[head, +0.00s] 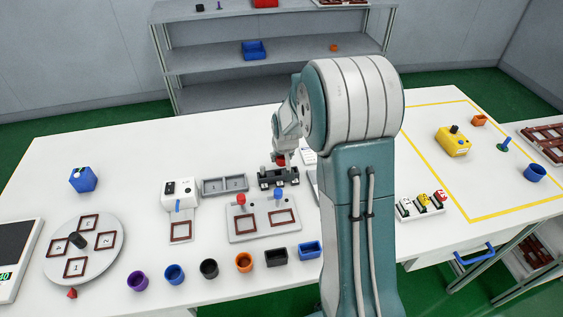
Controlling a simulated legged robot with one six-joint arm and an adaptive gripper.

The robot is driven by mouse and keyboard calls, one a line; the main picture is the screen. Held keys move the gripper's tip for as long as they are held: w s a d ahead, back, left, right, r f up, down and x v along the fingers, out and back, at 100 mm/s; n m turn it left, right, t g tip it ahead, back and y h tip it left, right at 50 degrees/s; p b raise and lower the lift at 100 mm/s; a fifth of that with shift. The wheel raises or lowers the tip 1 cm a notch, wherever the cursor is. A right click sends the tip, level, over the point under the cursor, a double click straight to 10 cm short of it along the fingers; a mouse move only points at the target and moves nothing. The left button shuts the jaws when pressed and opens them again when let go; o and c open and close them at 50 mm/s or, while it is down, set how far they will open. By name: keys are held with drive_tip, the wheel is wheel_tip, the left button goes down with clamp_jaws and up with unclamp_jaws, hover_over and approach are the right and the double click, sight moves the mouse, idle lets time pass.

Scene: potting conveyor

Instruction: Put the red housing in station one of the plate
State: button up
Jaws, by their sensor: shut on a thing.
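My gripper (281,158) is at the end of my arm, low over the middle of the table. A small red thing, which looks like the red housing (281,162), shows at its tip; the jaws are shut on it. The fingers and most of the housing are too small or hidden to make out. The round grey plate (57,255) lies at the left of the table. It has several brown-framed square stations with numbers and a dark knob at its centre. The gripper is well right of this plate.
A dark fixture (278,179) stands just below the gripper. A grey tray (224,185), a white device (181,193) and a two-clamp plate (263,232) stand nearby. Several coloured cups and boxes line the front edge. A blue block (83,179) stands behind the round plate.

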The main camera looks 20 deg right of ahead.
drive_tip(key=s+r, duration=0.1)
drive_tip(key=r, duration=0.1)
drive_tip(key=s+a+r, duration=0.1)
drive_tip(key=s+r, duration=0.3)
drive_tip(key=r, duration=0.1)
drive_tip(key=shift+s+a, duration=0.1)
drive_tip(key=shift+a, duration=0.1)
drive_tip(key=s+a+r, duration=0.2)
drive_tip(key=s+r, duration=0.1)
drive_tip(key=s, duration=0.5)
drive_tip(key=shift+s+a+r, duration=0.2)
drive_tip(key=shift+r, duration=0.05)
